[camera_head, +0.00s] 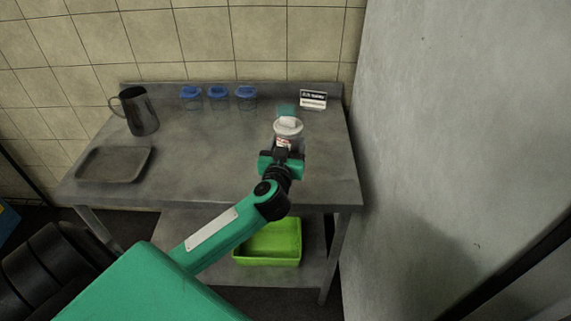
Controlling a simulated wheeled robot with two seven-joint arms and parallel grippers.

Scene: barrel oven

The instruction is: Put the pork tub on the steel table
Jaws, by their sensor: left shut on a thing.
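My left gripper (284,152) reaches in from the lower left over the steel table (215,145). It is shut on a small white-topped tub (288,127) with a red mark on its side, which I take to be the pork tub. The tub looks upright over the right part of the tabletop. The gripper hides its lower part, so I cannot tell whether it touches the table. My right gripper is not in view.
Three blue-lidded containers (218,97) stand along the table's back, with a small sign (313,99) to their right. A metal jug (139,111) and a shallow tray (114,164) are at the left. A green bin (268,243) sits on the lower shelf. A grey wall (460,130) rises at the right.

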